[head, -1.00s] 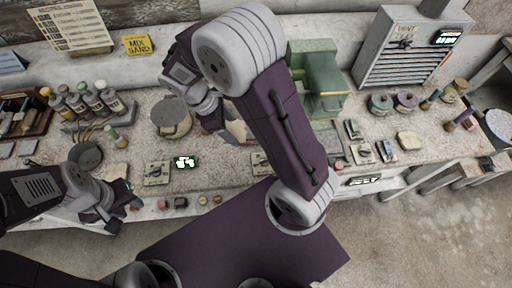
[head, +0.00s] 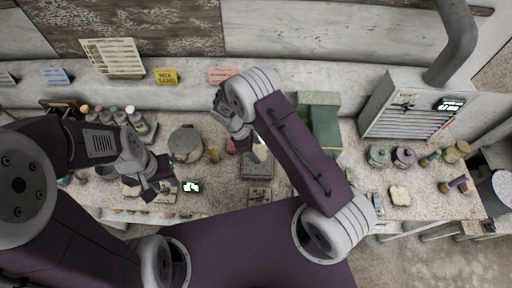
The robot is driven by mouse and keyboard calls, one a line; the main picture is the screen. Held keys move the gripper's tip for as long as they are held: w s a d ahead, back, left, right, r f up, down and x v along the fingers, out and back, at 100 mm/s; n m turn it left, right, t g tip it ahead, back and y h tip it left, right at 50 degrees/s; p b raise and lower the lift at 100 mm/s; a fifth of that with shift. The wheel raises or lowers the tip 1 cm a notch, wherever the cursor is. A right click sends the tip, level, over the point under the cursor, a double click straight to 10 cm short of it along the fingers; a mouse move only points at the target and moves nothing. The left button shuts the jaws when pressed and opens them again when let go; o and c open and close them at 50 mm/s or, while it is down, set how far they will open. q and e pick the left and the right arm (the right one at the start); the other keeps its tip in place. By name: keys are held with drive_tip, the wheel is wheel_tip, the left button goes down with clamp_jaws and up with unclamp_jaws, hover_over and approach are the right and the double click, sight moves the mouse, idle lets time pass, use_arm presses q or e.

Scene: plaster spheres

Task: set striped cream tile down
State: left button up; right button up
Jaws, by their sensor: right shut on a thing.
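My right gripper (head: 250,146) is over the middle of the bench, partly hidden by its own arm. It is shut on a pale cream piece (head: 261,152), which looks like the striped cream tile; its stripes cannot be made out. The piece is above or at a grey, box-like stand (head: 256,171) in front of the green machine; I cannot tell whether they touch. My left gripper (head: 160,191) is over the front left of the bench. Its fingers look apart, with nothing seen between them.
A lidded pot (head: 185,143) and several bottles (head: 120,117) stand at the left. The green machine (head: 320,122) is behind my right arm.

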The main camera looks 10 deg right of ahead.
drive_tip(key=shift+d+f+b, duration=0.15)
drive_tip(key=shift+f+b, duration=0.25)
drive_tip(key=shift+f, duration=0.1)
wheel_tip(320, 180, down, 4)
drive_tip(key=b, duration=0.3)
drive_tip(key=shift+f, duration=0.35)
drive_tip(key=shift+r, duration=0.1)
drive_tip(key=shift+f+b, duration=0.7)
drive_tip(key=shift+b, duration=0.05)
idle(0.5)
drive_tip(key=o, duration=1.7)
drive_tip(key=shift+r+p, duration=1.55)
drive_tip(key=shift+r, duration=0.45)
